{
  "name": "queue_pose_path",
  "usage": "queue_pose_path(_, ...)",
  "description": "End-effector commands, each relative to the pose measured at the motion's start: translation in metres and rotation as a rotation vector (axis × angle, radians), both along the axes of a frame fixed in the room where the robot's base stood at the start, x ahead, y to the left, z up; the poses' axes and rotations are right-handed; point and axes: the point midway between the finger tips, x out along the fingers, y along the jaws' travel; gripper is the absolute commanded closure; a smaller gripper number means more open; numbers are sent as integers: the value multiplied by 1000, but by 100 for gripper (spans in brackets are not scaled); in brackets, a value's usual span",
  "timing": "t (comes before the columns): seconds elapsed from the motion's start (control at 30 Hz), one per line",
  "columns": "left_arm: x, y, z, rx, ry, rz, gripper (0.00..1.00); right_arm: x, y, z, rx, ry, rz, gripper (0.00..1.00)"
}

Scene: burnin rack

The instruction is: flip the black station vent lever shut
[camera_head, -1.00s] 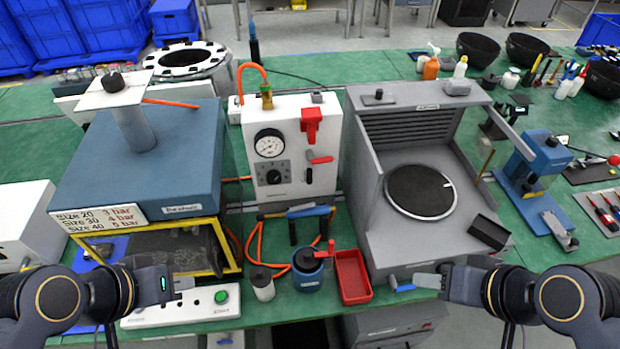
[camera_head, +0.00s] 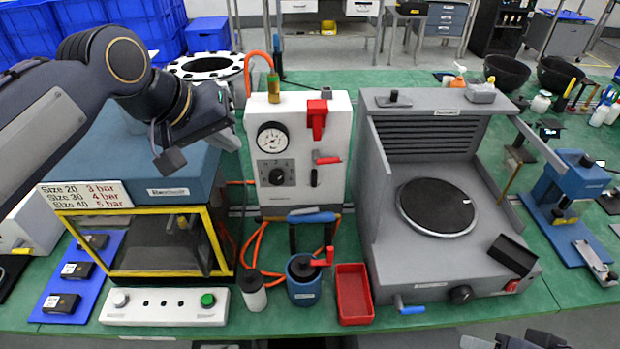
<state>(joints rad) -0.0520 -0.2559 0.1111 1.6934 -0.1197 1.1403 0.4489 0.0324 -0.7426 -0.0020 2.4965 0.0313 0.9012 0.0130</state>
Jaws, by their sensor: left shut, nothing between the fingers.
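A white gauge panel (camera_head: 297,190) stands at the middle of the bench. A small red lever (camera_head: 328,160) sticks out to the right on its front. Just below it a short black lever (camera_head: 314,178) hangs down; it looks like the vent lever, but it is too small to tell its setting surely. My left gripper (camera_head: 230,139) is shut and empty, raised over the right side of the blue-topped box, left of the panel and apart from both levers. My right gripper (camera_head: 478,342) shows only partly at the bottom edge; its jaws are unclear.
The blue-topped box (camera_head: 182,190) with a yellow frame stands left of the panel. A grey station (camera_head: 385,225) with a round dark plate stands to the right. A blue pot (camera_head: 303,285), a red tray (camera_head: 352,295) and orange hose lie in front of the panel.

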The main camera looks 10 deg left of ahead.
Motion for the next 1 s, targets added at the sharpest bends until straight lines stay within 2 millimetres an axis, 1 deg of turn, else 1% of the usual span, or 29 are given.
queue_pose_path(0.3, 1, 0, 0, 1, 0, -1, 100, 0, 0, 1, 0, 0, 0, 54)
queue_pose_path(0.37, 2, -1, -3, 0, 1, -1, 100, 0, 0, 1, 0, 0, 0, 54)
queue_pose_path(0.47, 8, -4, -12, 1, 3, -2, 100, 0, 0, 0, 0, 0, 0, 54)
queue_pose_path(0.57, 17, -8, -26, 1, 5, -2, 100, 0, 0, 0, 0, 0, 0, 54)
queue_pose_path(1.0, 70, -32, -104, 1, 7, -3, 100, 0, 0, 2, 0, 0, 0, 54)
